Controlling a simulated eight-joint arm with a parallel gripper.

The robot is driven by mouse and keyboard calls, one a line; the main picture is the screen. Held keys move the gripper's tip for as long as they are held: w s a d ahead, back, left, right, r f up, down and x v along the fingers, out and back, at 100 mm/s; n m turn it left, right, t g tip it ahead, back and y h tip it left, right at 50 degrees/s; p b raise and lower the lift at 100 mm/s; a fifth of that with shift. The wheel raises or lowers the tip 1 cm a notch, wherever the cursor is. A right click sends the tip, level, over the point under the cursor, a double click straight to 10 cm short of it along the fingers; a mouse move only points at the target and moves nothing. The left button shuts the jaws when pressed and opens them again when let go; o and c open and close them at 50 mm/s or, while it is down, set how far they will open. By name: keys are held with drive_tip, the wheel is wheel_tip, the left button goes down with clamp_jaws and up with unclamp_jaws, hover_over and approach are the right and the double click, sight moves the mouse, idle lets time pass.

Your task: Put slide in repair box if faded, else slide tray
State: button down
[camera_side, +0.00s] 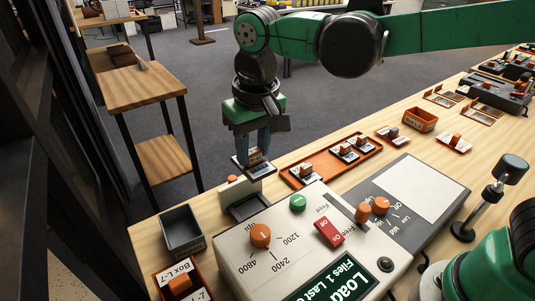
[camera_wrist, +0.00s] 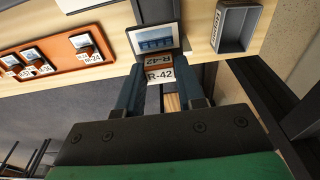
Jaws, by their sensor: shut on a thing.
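My gripper (camera_side: 256,150) is shut on the brown handle block of a slide (camera_side: 262,171) and holds it above the table's far edge, near the cream machine. In the wrist view the slide (camera_wrist: 153,39) shows a clear dark-blue picture in a white frame; its label reads R-42. An orange tray (camera_side: 292,180) holds several slides with orange handles; it also shows in the wrist view (camera_wrist: 62,72). An empty dark grey open box (camera_side: 182,229) stands left of the machine; it shows at upper right in the wrist view (camera_wrist: 236,28).
The cream machine (camera_side: 285,255) has orange knobs, a red switch and a screen. A Box L-7 holder (camera_side: 180,284) is in front; a small brown box (camera_side: 421,119) stands further right.

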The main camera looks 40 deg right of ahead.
sight(255, 149)
wheel_tip(255, 149, up, 7)
drive_tip(key=shift+r, duration=0.1)
drive_tip(key=shift+w+d+r, duration=0.1)
drive_tip(key=shift+w+d, duration=0.1)
drive_tip(key=shift+d, duration=0.05)
drive_tip(key=shift+w+d+f, duration=0.5)
drive_tip(key=shift+d+f, duration=2.2)
drive_tip(key=shift+d, duration=0.9)
drive_tip(key=shift+w+d+f, duration=0.45)
drive_tip(key=shift+d+f, duration=2.25)
drive_tip(key=shift+d, duration=0.85)
drive_tip(key=shift+w+d+f, duration=0.5)
drive_tip(key=shift+d+f, duration=2.2)
drive_tip(key=shift+d, duration=0.9)
drive_tip(key=shift+f, duration=0.85)
drive_tip(key=shift+f, duration=0.1)
drive_tip(key=shift+f, duration=0.7)
